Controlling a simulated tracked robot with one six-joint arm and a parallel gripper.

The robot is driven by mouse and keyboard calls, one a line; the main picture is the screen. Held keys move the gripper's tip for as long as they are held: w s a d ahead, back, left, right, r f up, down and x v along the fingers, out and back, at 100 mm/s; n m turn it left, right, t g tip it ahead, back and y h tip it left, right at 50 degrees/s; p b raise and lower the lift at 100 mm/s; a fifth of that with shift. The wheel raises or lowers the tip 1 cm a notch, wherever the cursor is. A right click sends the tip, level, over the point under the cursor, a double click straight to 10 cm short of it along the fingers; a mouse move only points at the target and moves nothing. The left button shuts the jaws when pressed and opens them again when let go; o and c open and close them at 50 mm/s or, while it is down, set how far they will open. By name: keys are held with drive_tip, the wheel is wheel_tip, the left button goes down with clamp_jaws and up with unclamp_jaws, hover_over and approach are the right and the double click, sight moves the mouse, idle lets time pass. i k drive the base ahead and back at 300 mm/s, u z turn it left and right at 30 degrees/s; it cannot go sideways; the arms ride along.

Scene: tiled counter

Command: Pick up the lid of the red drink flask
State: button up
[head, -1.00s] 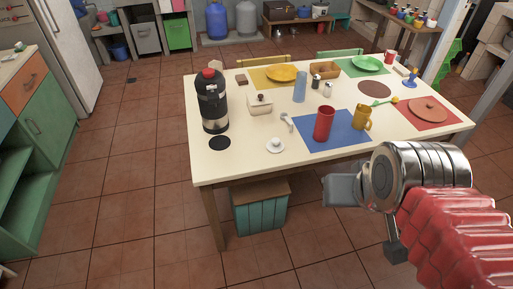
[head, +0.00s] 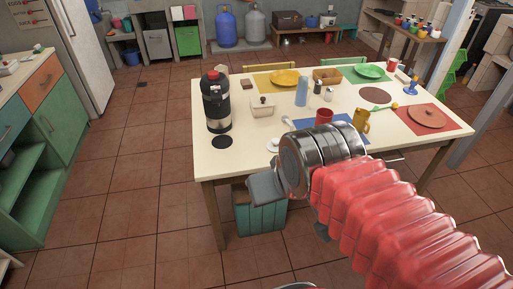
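A tall black flask (head: 217,106) with a red cap (head: 212,75) stands upright at the left end of the table; no flask with a red body is clear to me. A red tumbler (head: 324,115) stands on the blue mat, its lower part hidden by my arm. A flat black disc (head: 222,142) lies on the table in front of the black flask. My gripper (head: 266,188) is before the table's front edge, nearer to me and lower right of the flask in the picture, touching nothing visible. Its fingers are not clear enough to show open or shut.
A teal crate (head: 262,212) stands under the front edge. The tiled floor at left is clear.

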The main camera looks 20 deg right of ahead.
sight(273, 145)
drive_tip(key=u, duration=0.3)
drive_tip(key=i, duration=1)
drive_tip(key=u, duration=0.05)
